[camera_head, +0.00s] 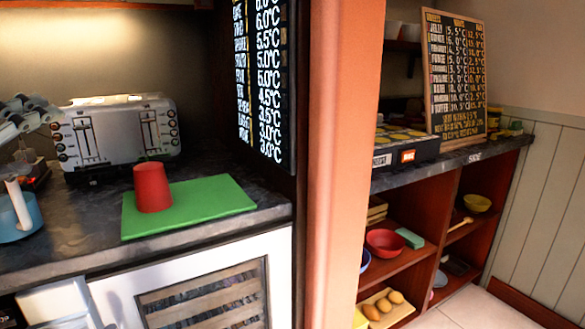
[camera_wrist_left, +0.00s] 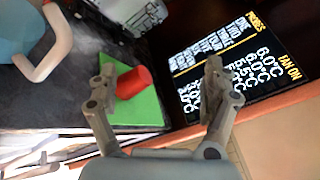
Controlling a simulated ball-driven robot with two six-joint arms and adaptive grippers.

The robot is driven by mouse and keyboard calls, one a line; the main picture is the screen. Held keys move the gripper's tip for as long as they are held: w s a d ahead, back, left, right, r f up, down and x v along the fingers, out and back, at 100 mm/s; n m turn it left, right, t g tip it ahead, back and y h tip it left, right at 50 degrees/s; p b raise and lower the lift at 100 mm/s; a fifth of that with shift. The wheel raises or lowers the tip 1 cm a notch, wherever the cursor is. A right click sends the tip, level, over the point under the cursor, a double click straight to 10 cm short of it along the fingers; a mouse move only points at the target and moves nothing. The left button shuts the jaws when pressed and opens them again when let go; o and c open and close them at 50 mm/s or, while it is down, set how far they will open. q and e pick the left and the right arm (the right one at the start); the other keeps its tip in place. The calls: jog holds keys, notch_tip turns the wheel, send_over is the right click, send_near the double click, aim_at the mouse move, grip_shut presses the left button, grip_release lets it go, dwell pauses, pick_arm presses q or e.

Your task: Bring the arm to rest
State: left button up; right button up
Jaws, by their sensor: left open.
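My left gripper (camera_head: 38,108) is at the left edge of the head view, in front of the toaster's left end. In the left wrist view its two fingers (camera_wrist_left: 160,74) are spread wide with nothing held between them. A red cup (camera_head: 152,187) stands upside down on a green board (camera_head: 215,197) on the dark counter. The cup (camera_wrist_left: 133,82) and green board (camera_wrist_left: 120,112) also show beyond the fingers in the wrist view, apart from them. My right gripper is not in view.
A silver toaster (camera_head: 117,132) stands at the counter's back. A blue kettle (camera_head: 14,215) with a white handle is at the left. An orange pillar (camera_head: 338,150) divides the counter from open shelves (camera_head: 405,262).

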pick_arm(q)
jog(key=s+f+n+g+y, duration=0.2)
jog(key=s+f+n+g, duration=0.25)
jog(key=f+n, duration=0.4)
jog(key=s+f+n+g+y, duration=0.1)
jog(key=s+f+n+g, duration=0.2)
jog(key=s+f+n, duration=0.5)
jog(key=s+d+f+n+g+h, duration=0.3)
jog(key=s+d+f+n+g, duration=0.45)
jog(key=s+d+f, duration=0.35)
jog(key=s+a+f+b, duration=0.1)
jog(key=s+f+b, duration=0.1)
jog(key=f, duration=0.9)
jog(key=s+a+f+g+b, duration=0.1)
jog(key=a+f+b, duration=0.1)
jog(key=f, duration=1)
jog(key=s+a+f+b, duration=0.1)
jog(key=s+f+b, duration=0.1)
jog(key=f, duration=0.9)
jog(key=s+a+f+g+b, duration=0.1)
jog(key=s+f+b, duration=0.2)
jog(key=s+f, duration=1.4)
jog(key=shift+s+n+b, duration=0.3)
jog(key=shift+s, duration=0.35)
jog(key=shift+c, duration=0.2)
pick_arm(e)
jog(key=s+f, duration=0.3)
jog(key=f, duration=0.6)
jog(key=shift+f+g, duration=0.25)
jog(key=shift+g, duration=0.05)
